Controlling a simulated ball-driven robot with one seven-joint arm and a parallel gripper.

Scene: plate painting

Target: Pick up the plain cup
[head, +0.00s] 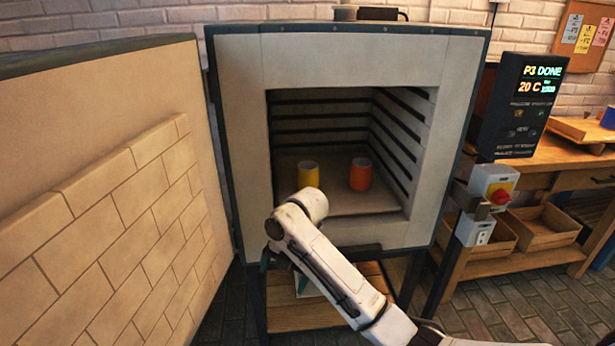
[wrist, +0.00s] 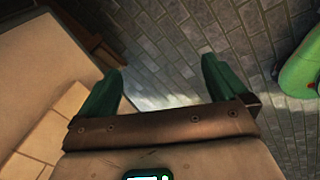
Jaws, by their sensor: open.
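Two cups stand upright on the floor of the open kiln (head: 348,48). The yellow cup (head: 308,175) is on the left and the orange cup (head: 360,176) is on the right, with a gap between them. At this size I cannot tell for sure which one is plain. My gripper (wrist: 160,82) is open in the wrist view, its two green fingers wide apart with nothing between them. It points down at the brick floor. In the head view my arm is in front of the kiln opening, outside it, and mostly hides the gripper. No cup shows in the wrist view.
The kiln door (head: 100,180) stands swung open on the left. Ribbed walls flank the chamber. A control box (head: 522,105) reads "P3 DONE" and "20 C". A switch box (head: 492,190) and a wooden bench (head: 545,180) with trays (head: 543,226) stand at right.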

